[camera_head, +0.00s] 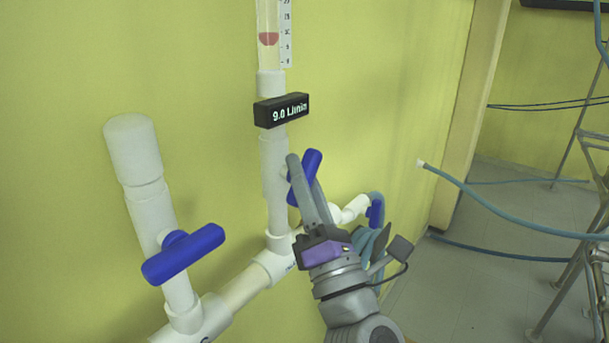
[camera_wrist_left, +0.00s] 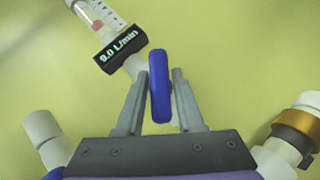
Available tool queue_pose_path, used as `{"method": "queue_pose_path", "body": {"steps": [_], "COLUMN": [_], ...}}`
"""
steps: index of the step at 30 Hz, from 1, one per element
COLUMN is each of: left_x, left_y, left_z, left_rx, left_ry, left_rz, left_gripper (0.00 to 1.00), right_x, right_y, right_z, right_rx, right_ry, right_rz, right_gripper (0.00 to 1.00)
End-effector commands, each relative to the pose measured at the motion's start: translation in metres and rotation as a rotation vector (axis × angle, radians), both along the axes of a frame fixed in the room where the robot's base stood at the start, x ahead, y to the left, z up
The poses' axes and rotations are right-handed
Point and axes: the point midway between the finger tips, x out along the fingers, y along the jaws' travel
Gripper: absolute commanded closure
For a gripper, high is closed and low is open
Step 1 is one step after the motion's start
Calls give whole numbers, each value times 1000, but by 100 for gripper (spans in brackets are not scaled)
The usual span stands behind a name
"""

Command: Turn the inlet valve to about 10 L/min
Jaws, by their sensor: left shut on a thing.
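The inlet valve's blue handle (camera_head: 312,164) sits on the white vertical pipe below the flow meter. My left gripper (camera_head: 301,172) is shut on this handle; its fingers hide part of it. In the left wrist view the handle (camera_wrist_left: 159,85) stands upright between the two fingers of the gripper (camera_wrist_left: 160,98). The black display (camera_head: 282,110) above the valve reads 9.0 L/min, and the display in the left wrist view (camera_wrist_left: 120,46) reads the same. A red float (camera_head: 268,39) shows in the clear tube beside a scale. My right gripper is not in view.
Another blue valve handle (camera_head: 183,254) is on the capped white pipe (camera_head: 140,165) at the left. A third blue handle (camera_head: 376,211) is by the hose at the right of my gripper. A yellow wall (camera_head: 380,90) is close behind; a metal ladder (camera_head: 590,220) stands far right.

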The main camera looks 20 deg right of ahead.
Motion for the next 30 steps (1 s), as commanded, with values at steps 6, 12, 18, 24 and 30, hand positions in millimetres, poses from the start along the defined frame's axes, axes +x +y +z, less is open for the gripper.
{"method": "queue_pose_path", "body": {"steps": [6,12,18,24,30], "left_x": [0,0,0,0,0], "left_y": [0,0,0,0,0], "left_z": [0,0,0,0,0], "left_rx": [-45,-56,-57,-57,-56], "left_ry": [-35,-44,-44,-44,-43], "left_rz": [0,1,1,1,1], "left_gripper": [100,100,100,46,43], "right_x": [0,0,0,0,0], "right_y": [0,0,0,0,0], "right_z": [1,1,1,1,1], "right_rx": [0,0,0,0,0], "right_ry": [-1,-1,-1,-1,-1], "right_rz": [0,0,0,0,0], "right_gripper": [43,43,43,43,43]}}
